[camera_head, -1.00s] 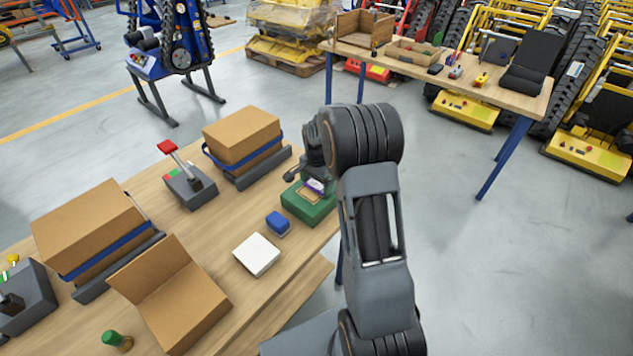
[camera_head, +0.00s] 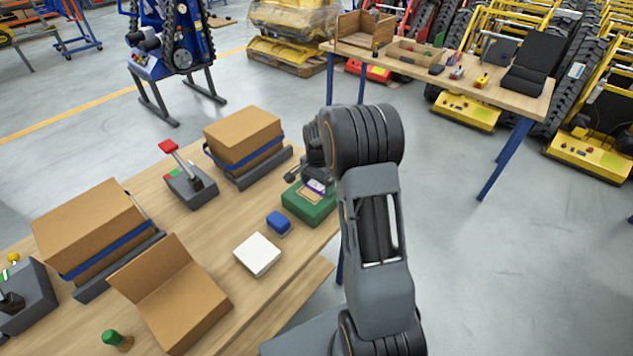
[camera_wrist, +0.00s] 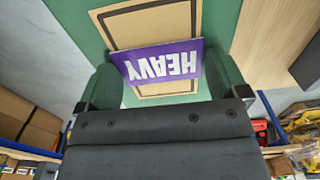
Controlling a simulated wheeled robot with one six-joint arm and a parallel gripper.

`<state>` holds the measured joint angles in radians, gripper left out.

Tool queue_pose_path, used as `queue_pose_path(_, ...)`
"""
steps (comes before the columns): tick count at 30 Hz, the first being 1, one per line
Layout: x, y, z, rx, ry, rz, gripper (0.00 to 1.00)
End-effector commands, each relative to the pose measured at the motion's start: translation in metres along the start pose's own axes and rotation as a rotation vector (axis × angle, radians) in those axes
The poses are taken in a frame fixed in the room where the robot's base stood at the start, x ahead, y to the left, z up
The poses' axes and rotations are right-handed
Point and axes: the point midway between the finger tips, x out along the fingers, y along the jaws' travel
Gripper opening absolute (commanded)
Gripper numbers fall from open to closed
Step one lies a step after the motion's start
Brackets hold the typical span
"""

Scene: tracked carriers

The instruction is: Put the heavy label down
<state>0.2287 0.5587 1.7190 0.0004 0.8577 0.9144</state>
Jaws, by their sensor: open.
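The purple label (camera_wrist: 158,63) with white "HEAVY" lettering lies across a tan panel with a dark frame (camera_wrist: 123,42) on the green block (camera_wrist: 72,14). The lettering reads upside down in the wrist view. My gripper (camera_wrist: 162,78) is open, with one finger on each side of the label. Whether a finger touches it I cannot tell. In the head view the label (camera_head: 317,186) shows small on top of the green block (camera_head: 313,211), beside my gripper, which my arm partly hides.
The green block stands at the right edge of the wooden table (camera_head: 222,230). Near it are a blue block (camera_head: 278,222), a white square block (camera_head: 257,254) and a strapped cardboard box (camera_head: 243,137). A red-handled lever (camera_head: 183,170) stands farther left. Open floor lies to the right.

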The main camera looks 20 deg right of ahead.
Motion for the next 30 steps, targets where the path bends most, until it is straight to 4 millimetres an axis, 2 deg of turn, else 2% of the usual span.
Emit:
queue_pose_path(4,-0.02,0.002,0.001,0.0,-0.005,0.008,1.0)
queue_pose_path(15,-0.095,0.0,0.001,-0.002,-0.002,0.003,1.0)
queue_pose_path(23,-0.123,0.001,0.003,-0.011,-0.001,0.002,1.0)
queue_pose_path(26,-0.136,0.007,0.016,-0.075,0.01,-0.013,1.0)
queue_pose_path(30,-0.161,0.031,0.057,-0.287,0.05,-0.057,1.0)
